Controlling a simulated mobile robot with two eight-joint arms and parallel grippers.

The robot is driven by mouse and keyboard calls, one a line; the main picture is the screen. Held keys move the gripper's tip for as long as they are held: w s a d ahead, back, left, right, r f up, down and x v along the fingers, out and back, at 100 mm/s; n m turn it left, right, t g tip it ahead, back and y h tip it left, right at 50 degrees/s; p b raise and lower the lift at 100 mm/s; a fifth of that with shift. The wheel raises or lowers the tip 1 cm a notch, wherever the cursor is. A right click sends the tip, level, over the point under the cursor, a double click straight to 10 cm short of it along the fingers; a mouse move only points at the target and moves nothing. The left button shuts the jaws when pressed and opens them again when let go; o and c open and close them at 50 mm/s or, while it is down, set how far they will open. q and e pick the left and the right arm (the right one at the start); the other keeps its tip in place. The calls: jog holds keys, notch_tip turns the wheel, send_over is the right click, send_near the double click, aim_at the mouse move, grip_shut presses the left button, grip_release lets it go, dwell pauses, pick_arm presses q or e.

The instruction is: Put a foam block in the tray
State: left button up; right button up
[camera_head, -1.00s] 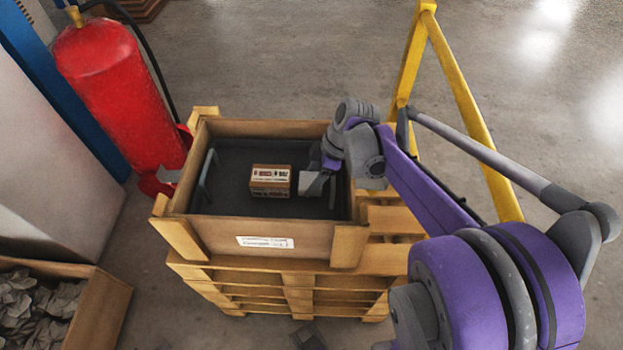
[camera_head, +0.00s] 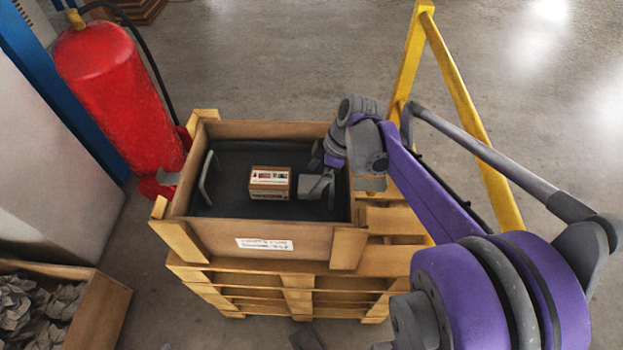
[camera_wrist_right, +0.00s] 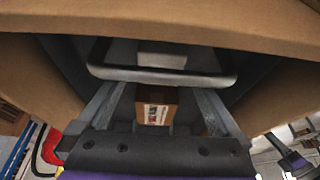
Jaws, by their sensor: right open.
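A small brown box (camera_head: 270,184) with a white, red and dark label rests on the dark tray floor. My left gripper is not in view.
The wooden crate's walls (camera_head: 215,233) rise around the tray, on a wooden pallet (camera_head: 290,290). A red fire extinguisher (camera_head: 115,100) stands left. A yellow frame (camera_head: 470,115) stands right. A box of crumpled paper (camera_head: 100,315) sits at lower left.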

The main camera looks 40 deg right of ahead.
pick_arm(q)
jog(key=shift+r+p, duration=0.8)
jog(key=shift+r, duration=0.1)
pick_arm(e)
jog(key=v, duration=1)
jog(key=shift+a+r, duration=0.1)
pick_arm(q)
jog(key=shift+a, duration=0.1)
pick_arm(e)
jog(key=shift+s+a, duration=0.1)
